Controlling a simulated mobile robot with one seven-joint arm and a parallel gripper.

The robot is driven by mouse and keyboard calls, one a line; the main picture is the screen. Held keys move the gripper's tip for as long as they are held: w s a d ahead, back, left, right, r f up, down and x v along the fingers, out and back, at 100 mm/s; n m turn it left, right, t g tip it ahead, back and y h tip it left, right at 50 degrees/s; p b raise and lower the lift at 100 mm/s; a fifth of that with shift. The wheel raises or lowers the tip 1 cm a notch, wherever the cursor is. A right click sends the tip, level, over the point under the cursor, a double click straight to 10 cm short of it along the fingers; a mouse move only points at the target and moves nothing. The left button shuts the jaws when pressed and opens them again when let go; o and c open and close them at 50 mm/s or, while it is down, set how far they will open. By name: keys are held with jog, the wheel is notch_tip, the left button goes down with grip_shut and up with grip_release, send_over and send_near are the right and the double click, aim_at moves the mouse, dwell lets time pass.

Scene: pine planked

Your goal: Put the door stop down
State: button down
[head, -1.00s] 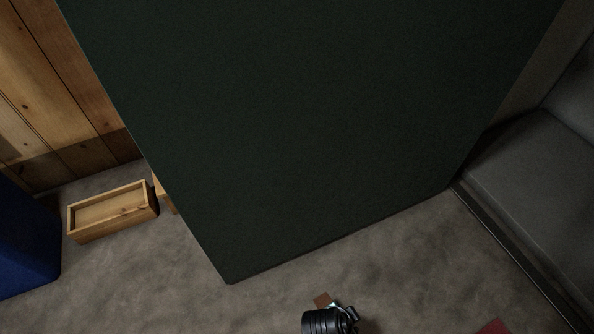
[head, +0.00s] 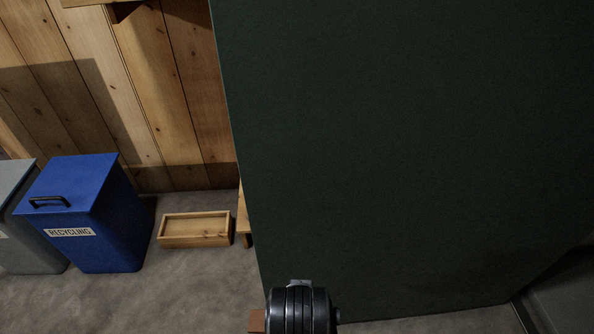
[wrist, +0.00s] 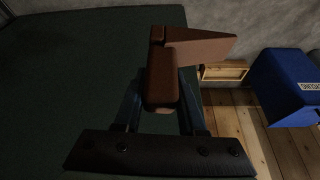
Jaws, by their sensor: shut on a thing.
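The door stop (wrist: 200,50) is a reddish-brown wedge. In the wrist view it sits between the fingers of my gripper (wrist: 160,88), which is shut on it, and its tapered end points right. A small brown part of it (head: 257,321) shows at the bottom edge of the head view, beside the black end of my arm. The rest of it is hidden there. I cannot tell its exact height, but it appears held clear of the floor.
A large dark green panel (head: 400,150) fills the right of the head view, close to my arm. A shallow wooden box (head: 195,242), a blue recycling bin (head: 100,215) and a grey bin (head: 25,240) stand by the plank wall (head: 130,110). Grey floor (head: 180,295) is clear at lower left.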

jog(key=r, duration=0.1)
jog(key=a+r+p, duration=0.1)
jog(key=shift+r+n, duration=0.35)
jog(key=shift+n, duration=0.05)
notch_tip(320, 180, up, 28)
jog(key=s+p, duration=0.2)
jog(key=p, duration=3.5)
jog(key=shift+r, duration=0.15)
jog(key=shift+d, duration=0.25)
